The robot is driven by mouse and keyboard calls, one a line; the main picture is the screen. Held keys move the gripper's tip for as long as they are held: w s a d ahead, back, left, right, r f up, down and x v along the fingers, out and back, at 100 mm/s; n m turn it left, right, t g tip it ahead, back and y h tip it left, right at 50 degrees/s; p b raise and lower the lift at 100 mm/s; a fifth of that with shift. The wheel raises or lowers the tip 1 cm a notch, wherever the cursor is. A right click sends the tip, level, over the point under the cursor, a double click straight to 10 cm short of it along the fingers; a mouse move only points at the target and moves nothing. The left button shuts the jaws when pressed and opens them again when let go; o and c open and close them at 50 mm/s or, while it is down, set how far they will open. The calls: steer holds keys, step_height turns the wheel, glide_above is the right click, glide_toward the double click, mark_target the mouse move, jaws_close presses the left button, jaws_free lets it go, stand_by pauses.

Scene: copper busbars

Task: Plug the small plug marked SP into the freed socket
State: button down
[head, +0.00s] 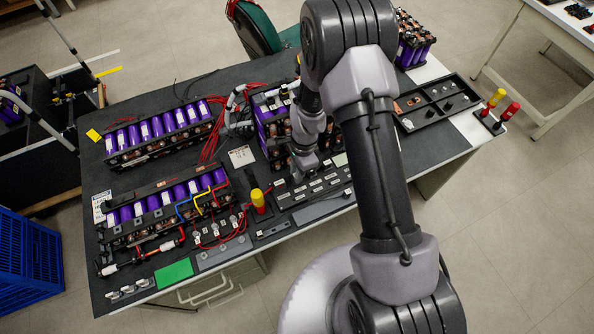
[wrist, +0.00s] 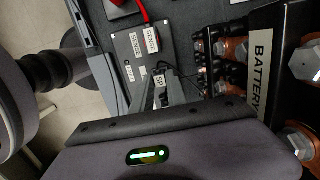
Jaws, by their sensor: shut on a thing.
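The small plug marked SP (wrist: 159,80) sits between the fingertips of my gripper (wrist: 165,95) in the wrist view. My gripper is shut on it, and its white label faces the camera. Just beyond the plug is a dark grey box (wrist: 127,44) with white SENSE labels (wrist: 151,39). A red cable (wrist: 145,12) runs to the top of this box. The plug's front end and any open socket are hidden or too small to make out, so contact with the box cannot be told. In the head view my gripper (head: 303,172) is low over the table's middle, its fingertips unclear.
A battery block with copper busbars and a BATTERY label (wrist: 260,70) stands close right of my gripper. Purple cell packs (head: 160,128) fill the table's left side. A black parts tray (head: 436,103) lies right. A yellow-topped tool (head: 258,198) stands left of my gripper.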

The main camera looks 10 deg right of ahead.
steer(key=shift+f, duration=0.1)
steer(key=shift+f, duration=0.15)
steer(key=c, duration=1.2)
jaws_free()
steer(key=shift+c, duration=0.2)
step_height(320, 180, up, 6)
steer(key=p, duration=0.4)
